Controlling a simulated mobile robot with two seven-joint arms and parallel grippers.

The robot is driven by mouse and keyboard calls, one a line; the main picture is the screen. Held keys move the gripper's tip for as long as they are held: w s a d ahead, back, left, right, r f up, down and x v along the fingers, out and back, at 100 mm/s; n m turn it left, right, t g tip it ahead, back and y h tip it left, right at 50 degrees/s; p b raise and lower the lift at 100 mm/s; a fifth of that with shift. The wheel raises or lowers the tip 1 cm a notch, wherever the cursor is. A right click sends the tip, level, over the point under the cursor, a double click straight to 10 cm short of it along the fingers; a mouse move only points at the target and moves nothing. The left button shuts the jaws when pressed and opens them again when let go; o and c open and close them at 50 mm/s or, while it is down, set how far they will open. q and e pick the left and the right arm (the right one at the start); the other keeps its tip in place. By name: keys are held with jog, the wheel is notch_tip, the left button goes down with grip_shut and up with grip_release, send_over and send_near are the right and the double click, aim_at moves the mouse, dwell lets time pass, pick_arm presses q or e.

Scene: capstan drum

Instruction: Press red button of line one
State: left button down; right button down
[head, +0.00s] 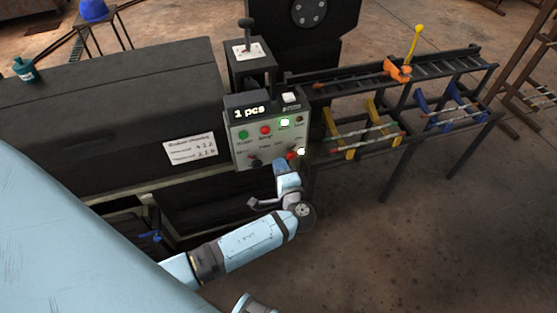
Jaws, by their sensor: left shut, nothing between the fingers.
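The grey control panel (268,145) stands upright in the middle of the head view. Its upper row has a green button (243,135), a red button (265,130) and a lit white-green one (285,123). A display above reads "1 pcs". A dark knob (255,162) and another red control (293,156) sit lower. The line numbers on the panel are too small to read. My left gripper (254,203) is dark and shut, below the panel and apart from the red button. My left wrist covers part of the panel's lower right edge. My right gripper does not show.
A large dark machine cover (120,105) with a white label is left of the panel. A rail conveyor (440,80) with yellow and blue cradles extends right. A black lever box (248,55) stands behind the panel. The brown floor (400,240) at lower right is clear.

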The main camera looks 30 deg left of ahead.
aim_at(266, 132)
pick_arm(q)
jog(key=p+x, duration=0.1)
jog(key=x, duration=1)
jog(key=shift+w+a, duration=0.1)
jog(key=shift+w, duration=0.05)
jog(key=shift+w+a, duration=0.1)
